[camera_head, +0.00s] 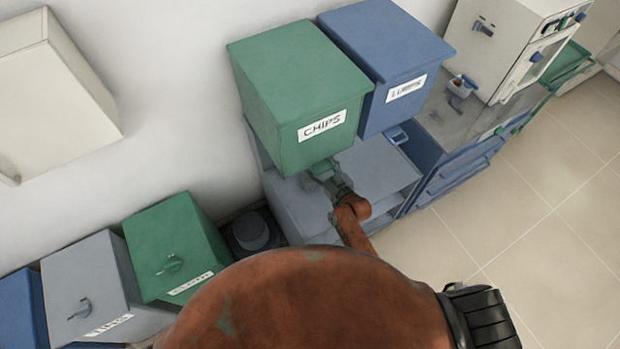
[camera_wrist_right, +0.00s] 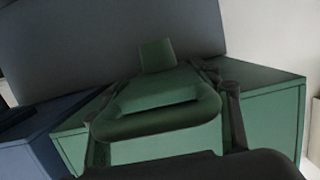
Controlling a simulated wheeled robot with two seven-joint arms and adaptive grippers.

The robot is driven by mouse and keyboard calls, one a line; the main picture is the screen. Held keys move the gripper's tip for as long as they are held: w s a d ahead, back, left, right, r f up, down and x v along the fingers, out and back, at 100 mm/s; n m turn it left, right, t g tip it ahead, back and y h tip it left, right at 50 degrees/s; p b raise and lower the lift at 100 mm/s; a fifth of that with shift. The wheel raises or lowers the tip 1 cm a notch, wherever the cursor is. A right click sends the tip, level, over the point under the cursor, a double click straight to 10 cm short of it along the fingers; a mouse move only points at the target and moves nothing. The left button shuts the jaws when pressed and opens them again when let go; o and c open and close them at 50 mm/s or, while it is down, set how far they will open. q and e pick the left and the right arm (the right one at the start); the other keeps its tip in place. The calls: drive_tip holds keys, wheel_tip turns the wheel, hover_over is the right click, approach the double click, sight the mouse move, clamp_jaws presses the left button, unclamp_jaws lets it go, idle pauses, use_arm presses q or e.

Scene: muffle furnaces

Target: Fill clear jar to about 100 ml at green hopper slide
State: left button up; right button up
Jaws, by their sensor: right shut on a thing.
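The green hopper (camera_head: 300,95) with a "CHIPS" label stands on a grey-blue shelf unit against the wall. Its green slide (camera_head: 322,168) sticks out at the bottom front. My right gripper (camera_head: 334,184) is at the slide, below the label. In the right wrist view, a green loop-shaped handle (camera_wrist_right: 155,118) lies between the fingers of my right gripper (camera_wrist_right: 166,110), which is shut on it. I see no clear jar in either view; the space under the slide is partly hidden by my arm. My left gripper is not in view.
A blue hopper (camera_head: 390,65) stands right of the green one. A white furnace (camera_head: 515,45) sits on a counter (camera_head: 455,125) farther right. Grey (camera_head: 100,285) and green (camera_head: 175,245) bins stand at lower left, near a dark round container (camera_head: 252,235). Tiled floor (camera_head: 540,220) is free at right.

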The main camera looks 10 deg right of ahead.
drive_tip(key=shift+s+d+f+p, duration=0.1)
drive_tip(key=shift+s+d+p, duration=0.2)
drive_tip(key=shift+s, duration=0.4)
drive_tip(key=shift+s+d+p, duration=0.15)
drive_tip(key=shift+s+p, duration=0.15)
drive_tip(key=shift+s, duration=0.35)
idle(6.7)
